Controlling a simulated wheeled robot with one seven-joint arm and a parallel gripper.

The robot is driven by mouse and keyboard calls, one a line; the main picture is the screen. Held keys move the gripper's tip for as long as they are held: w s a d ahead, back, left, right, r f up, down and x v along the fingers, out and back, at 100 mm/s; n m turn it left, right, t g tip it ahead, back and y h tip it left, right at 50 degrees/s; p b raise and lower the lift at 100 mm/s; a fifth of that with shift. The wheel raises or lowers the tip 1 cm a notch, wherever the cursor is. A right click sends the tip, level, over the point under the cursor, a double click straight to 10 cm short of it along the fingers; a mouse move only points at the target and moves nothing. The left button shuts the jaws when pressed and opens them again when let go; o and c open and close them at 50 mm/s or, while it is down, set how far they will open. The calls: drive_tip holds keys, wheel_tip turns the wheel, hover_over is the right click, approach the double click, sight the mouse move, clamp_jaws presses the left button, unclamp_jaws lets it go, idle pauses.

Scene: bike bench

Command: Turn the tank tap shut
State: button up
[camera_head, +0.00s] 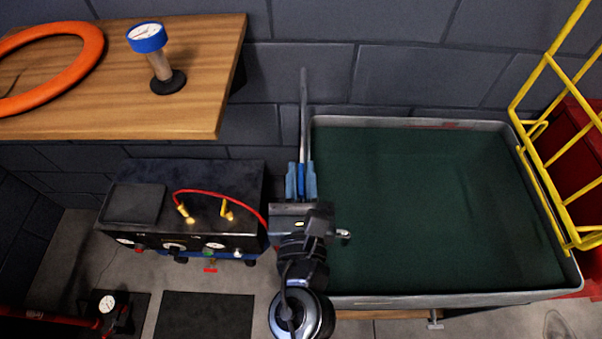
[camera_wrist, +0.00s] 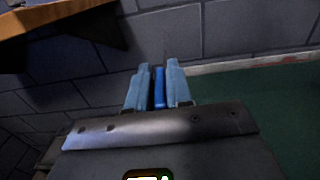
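The tank (camera_head: 440,121) is a grey-rimmed basin of dark green water. At its left rim a thin grey pipe (camera_head: 303,105) stands against the wall. A narrow blue handle (camera_head: 301,180), seemingly the tap's, sits between the light blue fingers of my gripper (camera_head: 301,184). In the wrist view the blue handle (camera_wrist: 160,88) shows between the two fingers of my gripper (camera_wrist: 158,88), which look closed on it with little gap. The tap's body is hidden behind my gripper, so how far it is turned does not show.
A wooden shelf (camera_head: 120,95) at upper left holds an orange ring (camera_head: 85,65) and a blue-topped gauge (camera_head: 148,40). Below it is a dark machine (camera_head: 190,215) with a red hose, close left of my gripper. A yellow rack (camera_head: 552,130) stands right of the tank.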

sight(302, 195)
drive_tip(key=o, duration=0.3)
drive_tip(key=shift+s+b, duration=0.8)
drive_tip(key=shift+s, duration=3.1)
